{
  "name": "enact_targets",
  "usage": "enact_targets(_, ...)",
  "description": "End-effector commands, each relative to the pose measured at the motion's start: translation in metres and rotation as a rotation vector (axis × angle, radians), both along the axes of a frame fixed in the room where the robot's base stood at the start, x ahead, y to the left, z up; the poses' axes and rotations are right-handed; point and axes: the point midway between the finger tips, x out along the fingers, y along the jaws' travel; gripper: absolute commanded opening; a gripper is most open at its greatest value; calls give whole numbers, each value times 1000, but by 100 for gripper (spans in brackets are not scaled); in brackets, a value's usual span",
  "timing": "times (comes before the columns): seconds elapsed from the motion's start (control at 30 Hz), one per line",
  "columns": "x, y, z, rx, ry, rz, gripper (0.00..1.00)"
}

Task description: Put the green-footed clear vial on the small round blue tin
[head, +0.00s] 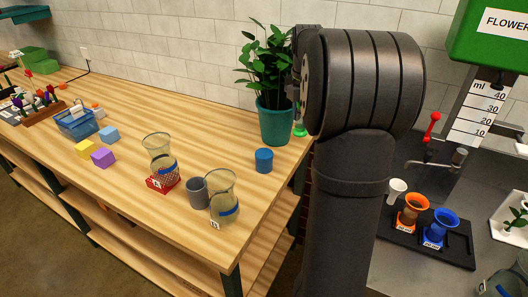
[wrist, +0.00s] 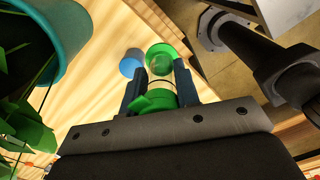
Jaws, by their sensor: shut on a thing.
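The green-footed clear vial (wrist: 161,86) is between the two fingers of my gripper (wrist: 160,76) in the wrist view. Its round green foot (wrist: 162,52) is at the far end, beyond the fingertips, and more green shows near the palm. In the head view the green foot (head: 299,131) hangs below my gripper, which my arm mostly hides. The small round blue tin (head: 264,160) stands on the wooden table, to the left of and lower than the foot in the picture. In the wrist view the tin (wrist: 131,63) appears just left of the foot, apart from it.
A potted plant in a teal pot (head: 274,122) stands close behind the tin and beside my gripper. A grey cup (head: 197,193) and glass beakers (head: 222,205) stand nearer the front. The table's right edge is close to the tin.

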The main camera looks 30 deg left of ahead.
Motion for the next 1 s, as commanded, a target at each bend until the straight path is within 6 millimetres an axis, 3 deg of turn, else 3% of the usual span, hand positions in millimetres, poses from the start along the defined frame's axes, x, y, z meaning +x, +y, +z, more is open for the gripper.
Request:
enact_targets(0.13,-1,17,-10,-2,1,20,0)
enact_targets(0.4,-4,78,-47,-2,2,19,0)
enact_targets(0.6,-6,109,-65,-1,0,16,0)
enact_targets(0.83,-6,116,-76,0,0,13,0)
enact_targets(1.0,-6,115,-101,-3,2,13,0)
